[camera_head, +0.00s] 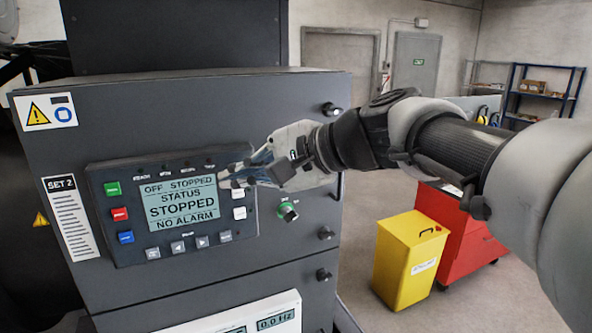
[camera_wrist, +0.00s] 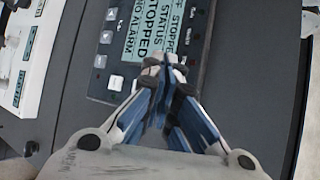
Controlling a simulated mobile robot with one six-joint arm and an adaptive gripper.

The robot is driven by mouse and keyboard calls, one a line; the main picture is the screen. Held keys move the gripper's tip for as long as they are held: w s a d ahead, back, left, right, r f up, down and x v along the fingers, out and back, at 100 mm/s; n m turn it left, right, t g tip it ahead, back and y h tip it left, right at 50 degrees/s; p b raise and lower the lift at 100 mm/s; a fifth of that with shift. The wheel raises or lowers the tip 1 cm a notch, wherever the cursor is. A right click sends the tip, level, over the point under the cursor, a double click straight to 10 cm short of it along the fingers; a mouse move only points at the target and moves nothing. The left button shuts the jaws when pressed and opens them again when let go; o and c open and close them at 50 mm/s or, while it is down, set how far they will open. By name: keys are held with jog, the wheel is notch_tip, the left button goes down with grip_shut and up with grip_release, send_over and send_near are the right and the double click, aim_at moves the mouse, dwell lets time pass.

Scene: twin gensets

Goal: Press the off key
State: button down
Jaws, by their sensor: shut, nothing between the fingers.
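The SET 2 control panel (camera_head: 130,255) sits on the grey cabinet front. Its screen (camera_head: 180,202) reads OFF STOPPED, STATUS STOPPED, NO ALARM. Green, red (camera_head: 119,214) and blue keys line its left side. Pale keys (camera_head: 239,213) line its right side; their labels are too small to read, so I cannot tell which is the off key. My gripper (camera_head: 228,178) is shut and empty, its fingertips at the upper right of the panel, covering part of the right key column. In the wrist view my fingertips (camera_wrist: 164,66) overlap the screen's edge; I cannot tell whether they touch.
A green-ringed rotary switch (camera_head: 288,211) is right of the panel, below my gripper. Black knobs (camera_head: 326,233) stick out along the cabinet's right edge. A lower white panel (camera_head: 230,318) shows 0.0 Hz. A yellow bin (camera_head: 405,255) and red cart (camera_head: 461,246) stand on the floor to the right.

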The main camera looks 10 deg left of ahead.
jog(key=s+d, duration=0.1)
jog(key=s+d+b, duration=0.1)
jog(key=s, duration=0.1)
jog(key=s+d+b, duration=0.1)
jog(key=s, duration=0.1)
dwell(0.5)
dwell(0.4)
